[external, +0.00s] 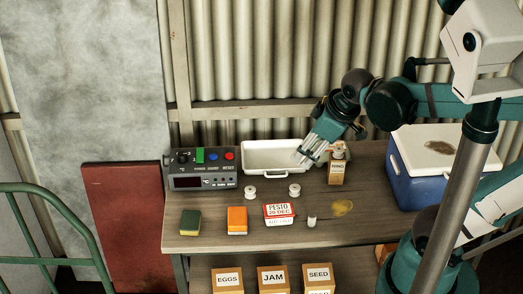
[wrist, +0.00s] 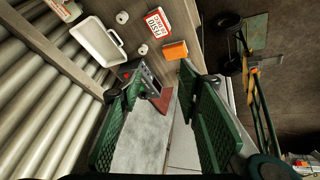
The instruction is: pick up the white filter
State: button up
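Two small white round pieces, possibly the filters, stand on the table in the external view, one on the left (external: 250,191) and one on the right (external: 294,190). They also show in the wrist view, one near the top (wrist: 122,17) and one by the tray (wrist: 143,50). A smaller white cylinder (external: 311,221) stands nearer the table's front. I cannot tell which of these is the white filter. My gripper (external: 304,156) is over the back of the table by the tray's right end. In the wrist view my gripper (wrist: 160,105) is open, with nothing between its fingers.
A white tray (external: 262,156) lies at the back, beside a control box (external: 203,170). A labelled bottle (external: 337,172) stands close to my gripper. A PESTO box (external: 279,213), orange block (external: 237,220) and green-yellow sponge (external: 190,222) line the front. A blue cooler (external: 408,188) stands right.

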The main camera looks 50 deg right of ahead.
jog(key=w+d+f+n+g+b, duration=0.2)
jog(key=d+f+n+b, duration=0.15)
jog(key=f, duration=0.35)
jog(key=w+d+f+n+g+b, duration=0.15)
jog(key=f+n, duration=0.25)
jog(key=f, duration=0.4)
jog(key=n+g+b, duration=0.2)
jog(key=n+b, duration=0.3)
jog(key=n, duration=0.1)
send_over(313, 214)
jog(key=f, duration=0.8)
jog(key=a+f, duration=0.1)
jog(key=f, duration=0.3)
jog(key=shift+w+f, duration=0.25)
jog(key=shift+s+d+f+n, duration=0.1)
jog(key=shift+d+f+n, duration=0.15)
jog(key=shift+f+n, duration=0.25)
jog(key=shift+f, duration=0.2)
jog(key=shift+f+b, duration=0.55)
jog(key=shift+f, duration=0.6)
jog(key=shift+f, duration=0.1)
jog(key=shift+s+d+f+b, duration=0.1)
jog(key=shift+f+b, duration=0.35)
jog(key=shift+f, duration=0.8)
jog(key=shift+s+f+b, duration=0.1)
jog(key=shift+f+b, duration=0.35)
jog(key=shift+f, duration=0.8)
